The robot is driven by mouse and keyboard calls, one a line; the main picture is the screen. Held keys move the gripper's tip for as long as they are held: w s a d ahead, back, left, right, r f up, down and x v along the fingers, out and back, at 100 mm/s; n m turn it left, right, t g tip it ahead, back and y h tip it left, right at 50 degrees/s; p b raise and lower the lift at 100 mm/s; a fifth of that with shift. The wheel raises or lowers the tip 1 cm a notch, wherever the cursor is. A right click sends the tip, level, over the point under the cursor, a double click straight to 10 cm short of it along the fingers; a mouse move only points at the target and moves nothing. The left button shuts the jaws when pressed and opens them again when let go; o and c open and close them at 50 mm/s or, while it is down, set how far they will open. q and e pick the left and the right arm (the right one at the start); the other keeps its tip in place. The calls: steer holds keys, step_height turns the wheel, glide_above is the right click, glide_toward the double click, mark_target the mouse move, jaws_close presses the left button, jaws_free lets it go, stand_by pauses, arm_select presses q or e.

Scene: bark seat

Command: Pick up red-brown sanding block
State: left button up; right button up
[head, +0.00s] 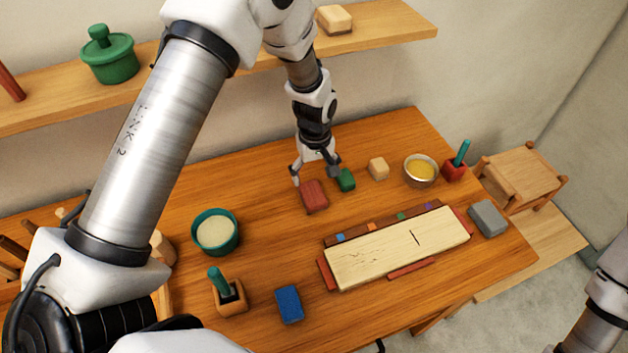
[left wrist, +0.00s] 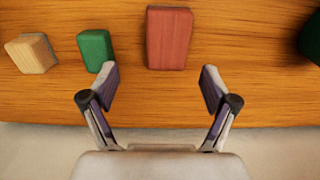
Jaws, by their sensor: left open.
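The red-brown sanding block (head: 314,197) lies on the wooden table near its wall-side edge. It also shows in the left wrist view (left wrist: 169,38), just beyond the fingertips and in line with the gap between them. My left gripper (head: 317,177) is open and empty, close to the block on its wall side. Both fingers show in the left wrist view (left wrist: 160,86), apart, with nothing between them. My right gripper is not in view.
A green block (head: 346,180) lies close beside the red-brown block, near the left gripper's finger. A pale wooden block (head: 378,168) and a bowl of yellow contents (head: 421,170) stand farther right. A long pale board (head: 385,255) lies in front. The shelf (head: 385,28) runs along the wall.

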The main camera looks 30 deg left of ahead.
mark_target(313, 193)
arm_select(q)
steer(key=shift+w+a+f, duration=0.15)
steer(key=shift+w+f, duration=0.15)
steer(key=shift+f, duration=0.05)
steer(key=s+p, duration=0.1)
steer(key=s+d+f+p, duration=0.1)
steer(key=p, duration=0.1)
steer(key=shift+s+f, duration=0.15)
steer(key=shift+s, duration=0.2)
steer(key=f, duration=0.3)
steer(key=w+a+f+p, duration=0.1)
steer(key=shift+f, duration=0.35)
steer(key=shift+w+f, duration=0.1)
steer(key=shift+s+d+r, duration=0.2)
steer(key=shift+s+r, duration=0.05)
steer(key=shift+r, duration=0.05)
steer(key=c, duration=0.5)
steer(key=shift+s, duration=0.1)
steer(key=c, duration=0.6)
steer(key=shift+c, duration=0.9)
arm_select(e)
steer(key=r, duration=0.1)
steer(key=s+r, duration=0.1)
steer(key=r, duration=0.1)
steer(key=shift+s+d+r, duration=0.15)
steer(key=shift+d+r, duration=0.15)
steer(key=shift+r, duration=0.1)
